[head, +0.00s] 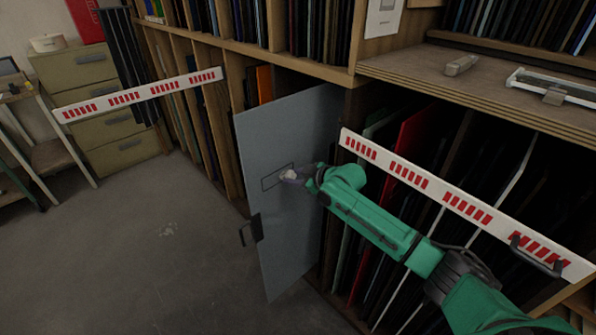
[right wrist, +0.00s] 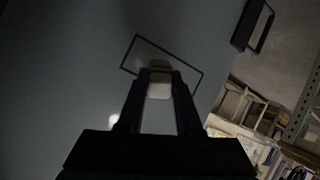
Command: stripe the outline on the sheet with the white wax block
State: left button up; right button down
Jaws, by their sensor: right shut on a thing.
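A grey-blue sheet (head: 280,240) stands upright, jutting out from the shelving in the head view. A dark rectangular outline (head: 268,182) is drawn on its face; it also shows tilted in the right wrist view (right wrist: 150,42). My right gripper (head: 294,176) is at the right part of the outline, shut on the white wax block (right wrist: 159,88). The block's far end overlaps the outline's area in the right wrist view. I cannot tell whether it touches the sheet. The area inside the outline that shows looks grey like the sheet. My left gripper is not in view.
A black handle (head: 251,231) sits at the sheet's left edge. A red-and-white rail (head: 450,200) crosses the racks on the right, close to my right arm; another rail (head: 140,94) is at left. A shelf (head: 500,90) is above right. The floor (head: 130,245) at left is clear.

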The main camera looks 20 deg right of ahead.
jog(key=s+a+p, duration=0.2)
jog(key=a+p, duration=0.2)
jog(key=a, duration=0.2)
jog(key=shift+s+a, duration=0.2)
jog(key=shift+s, duration=0.05)
jog(key=s+p, duration=0.1)
jog(key=p, duration=0.1)
jog(key=s+d+p, duration=0.1)
jog(key=s, duration=0.1)
jog(key=s+d+p, duration=0.1)
jog(key=s+p, duration=0.1)
jog(key=shift+s+d+p, duration=0.15)
jog(key=shift+s+p, duration=0.1)
jog(key=shift+p, duration=0.05)
